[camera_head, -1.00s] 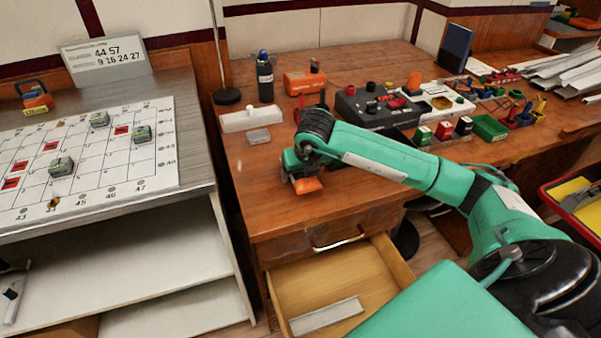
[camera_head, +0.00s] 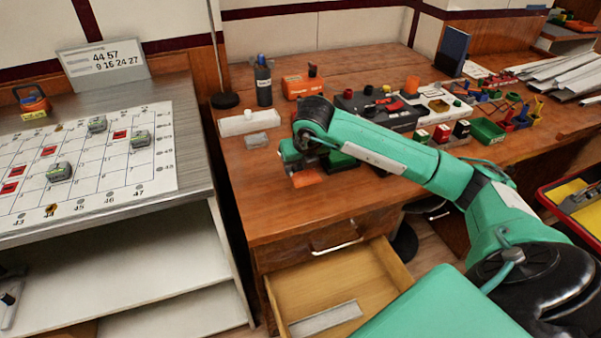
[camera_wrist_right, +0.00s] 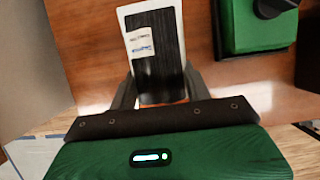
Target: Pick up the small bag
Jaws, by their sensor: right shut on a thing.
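The small bag (camera_wrist_right: 152,32) seems to be the flat, pouch-like thing in the right wrist view, with a pale edge, a dark middle and a white label. My right gripper (camera_wrist_right: 158,82) is shut on its near end, one dark finger on each side. In the head view my right gripper (camera_head: 303,168) is low over the front left part of the wooden bench, with an orange piece showing at it. The bag cannot be made out clearly there. My left gripper is not in view.
A white box (camera_head: 248,122) and small grey piece (camera_head: 256,140) lie left of the gripper. A black bottle (camera_head: 263,82) and orange box (camera_head: 301,86) stand behind. The drawer (camera_head: 380,272) is open below. The bench front (camera_head: 290,212) is clear.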

